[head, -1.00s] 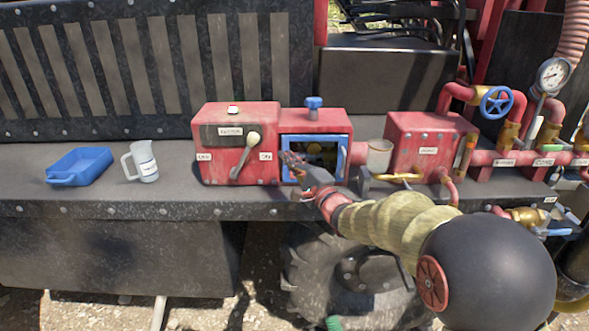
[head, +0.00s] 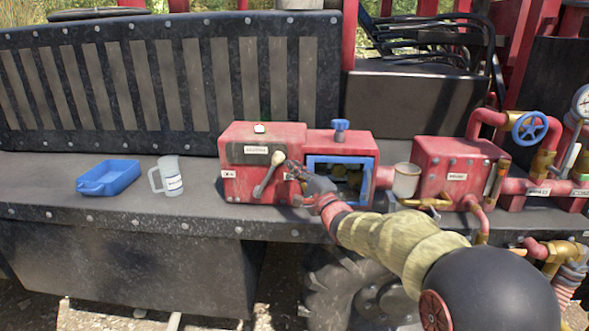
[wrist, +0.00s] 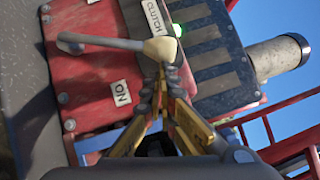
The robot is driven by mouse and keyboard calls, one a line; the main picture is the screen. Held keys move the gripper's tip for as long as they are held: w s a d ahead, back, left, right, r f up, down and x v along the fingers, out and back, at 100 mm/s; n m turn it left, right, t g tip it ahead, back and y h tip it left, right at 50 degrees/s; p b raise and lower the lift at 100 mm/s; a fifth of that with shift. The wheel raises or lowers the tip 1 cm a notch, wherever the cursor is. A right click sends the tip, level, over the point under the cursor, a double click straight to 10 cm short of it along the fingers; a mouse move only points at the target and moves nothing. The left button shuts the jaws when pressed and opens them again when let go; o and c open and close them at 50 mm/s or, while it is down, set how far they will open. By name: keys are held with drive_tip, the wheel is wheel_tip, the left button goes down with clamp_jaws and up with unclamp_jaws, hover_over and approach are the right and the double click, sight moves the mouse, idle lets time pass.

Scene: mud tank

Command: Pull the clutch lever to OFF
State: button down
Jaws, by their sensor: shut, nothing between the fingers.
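The clutch lever (head: 267,178) has a grey shaft and a cream knob, on the front of a red box (head: 243,188). It leans up and to the right in the head view. In the wrist view the lever (wrist: 108,41) runs leftward from its knob, beside an ON label (wrist: 121,92) on my gripper's side. The other side label (head: 228,173) is too small to read. My gripper (head: 292,170) is shut and empty, just right of the knob. In the wrist view its fingertips (wrist: 160,83) meet right at the knob, close to or touching it; I cannot tell which.
A blue-framed opening (head: 343,160) with a blue knob above adjoins the box on the right, behind my gripper. A blue tray (head: 108,178) and a clear jug (head: 169,180) stand to the left. Red pipes and a blue valve wheel (head: 529,127) are at the right.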

drive_tip(key=shift+a+r+n+p, duration=0.3)
drive_tip(key=shift+r+p, duration=0.15)
drive_tip(key=shift+p, duration=0.3)
drive_tip(key=shift+a+r+p, duration=0.1)
drive_tip(key=shift+a+p, duration=0.05)
drive_tip(key=shift+p, duration=0.15)
drive_tip(key=a+r+n+g+h+p, duration=0.3)
drive_tip(key=a+n+p, duration=0.3)
drive_tip(key=a+p, duration=0.5)
drive_tip(key=shift+w+a+r+g, duration=0.3)
drive_tip(key=shift+a+g, duration=0.1)
drive_tip(key=shift+a, duration=1.65)
drive_tip(key=shift+r, duration=0.1)
